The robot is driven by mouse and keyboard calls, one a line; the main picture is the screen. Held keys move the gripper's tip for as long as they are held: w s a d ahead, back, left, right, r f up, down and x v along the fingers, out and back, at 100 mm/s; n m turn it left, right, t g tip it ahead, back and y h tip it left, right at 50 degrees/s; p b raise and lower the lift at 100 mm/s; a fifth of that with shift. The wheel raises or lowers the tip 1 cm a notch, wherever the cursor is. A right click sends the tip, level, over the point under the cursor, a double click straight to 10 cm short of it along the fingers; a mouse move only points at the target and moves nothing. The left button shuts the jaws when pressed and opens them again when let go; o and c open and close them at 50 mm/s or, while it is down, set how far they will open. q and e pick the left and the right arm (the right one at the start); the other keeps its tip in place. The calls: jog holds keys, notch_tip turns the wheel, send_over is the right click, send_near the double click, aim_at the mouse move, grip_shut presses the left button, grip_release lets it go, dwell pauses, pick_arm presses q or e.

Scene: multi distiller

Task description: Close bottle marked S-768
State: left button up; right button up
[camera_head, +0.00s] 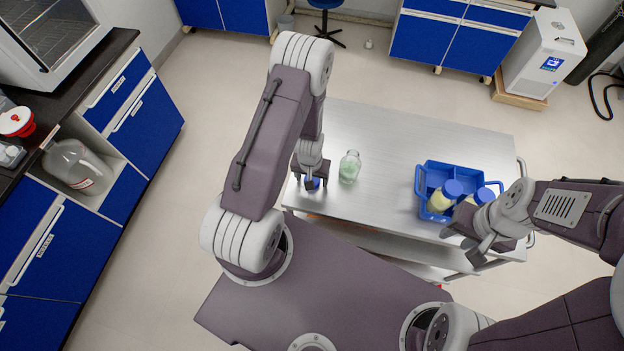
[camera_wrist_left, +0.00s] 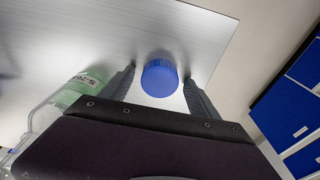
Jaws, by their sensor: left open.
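An uncapped clear bottle with pale green contents (camera_head: 349,168) stands upright on the metal table. My left gripper (camera_wrist_left: 160,85) is open, with one finger on each side of the cap; no contact is clear. In the head view this gripper (camera_head: 311,182) partly hides the cap. My right gripper (camera_head: 463,245) appears open and empty, close to the table's front right edge.
A blue divided crate (camera_head: 423,180) on the table's right side holds blue-capped bottles (camera_head: 443,196) with yellowish contents. The table (camera_head: 395,135) is clear between the green bottle and the crate. Blue cabinets (camera_head: 147,122) stand to the left.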

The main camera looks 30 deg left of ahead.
jog(key=shift+s, duration=0.1)
pick_arm(q)
jog(key=c, duration=1.3)
jog(key=shift+c, duration=0.2)
